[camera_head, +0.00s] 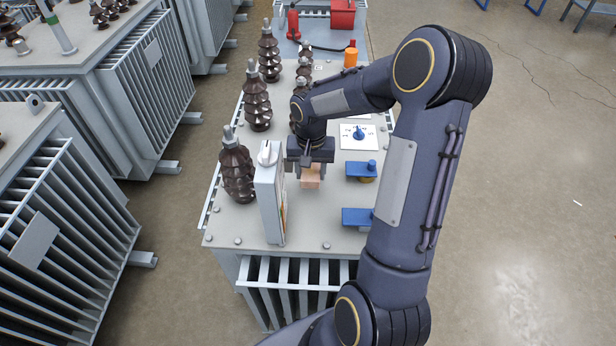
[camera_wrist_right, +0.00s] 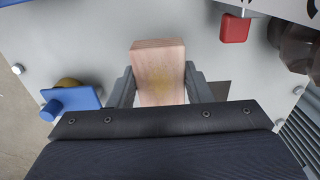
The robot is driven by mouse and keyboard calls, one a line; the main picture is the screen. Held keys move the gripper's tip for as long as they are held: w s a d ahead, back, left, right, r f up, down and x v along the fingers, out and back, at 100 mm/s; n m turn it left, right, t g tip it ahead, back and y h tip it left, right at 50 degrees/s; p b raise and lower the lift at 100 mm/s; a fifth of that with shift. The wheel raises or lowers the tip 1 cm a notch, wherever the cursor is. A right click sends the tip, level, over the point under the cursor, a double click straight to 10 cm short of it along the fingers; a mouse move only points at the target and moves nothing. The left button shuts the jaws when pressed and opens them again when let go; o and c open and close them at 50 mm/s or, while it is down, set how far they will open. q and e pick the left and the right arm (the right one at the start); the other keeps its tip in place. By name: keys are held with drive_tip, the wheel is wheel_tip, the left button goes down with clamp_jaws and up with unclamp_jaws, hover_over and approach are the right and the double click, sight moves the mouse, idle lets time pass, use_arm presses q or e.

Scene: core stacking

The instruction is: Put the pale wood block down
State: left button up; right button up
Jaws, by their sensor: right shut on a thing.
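The pale wood block (camera_head: 311,177) is between the fingers of my right gripper (camera_head: 309,168) in the head view, over the grey top of the transformer (camera_head: 318,222). In the right wrist view, the block (camera_wrist_right: 159,70) stands out beyond the fingertips of my right gripper (camera_wrist_right: 160,84), with a finger against each side. The gripper is shut on it. I cannot tell whether the block's far end touches the grey top. My left gripper is not in view.
A light grey box (camera_head: 270,205) stands upright just left of the block. Brown ribbed insulators (camera_head: 237,170) line the left edge. Blue-handled fittings (camera_head: 361,169) and a white dial plate (camera_head: 352,143) sit to the right. Bare grey top lies in front of the block.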

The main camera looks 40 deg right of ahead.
sight(308, 181)
drive_tip(key=shift+w+a+f, duration=0.3)
drive_tip(key=shift+a+f, duration=0.05)
drive_tip(key=shift+f, duration=0.1)
wheel_tip(308, 181, down, 3)
drive_tip(key=shift+d, duration=0.1)
drive_tip(key=o, duration=0.5)
drive_tip(key=shift+f, duration=0.15)
drive_tip(key=o, duration=0.5)
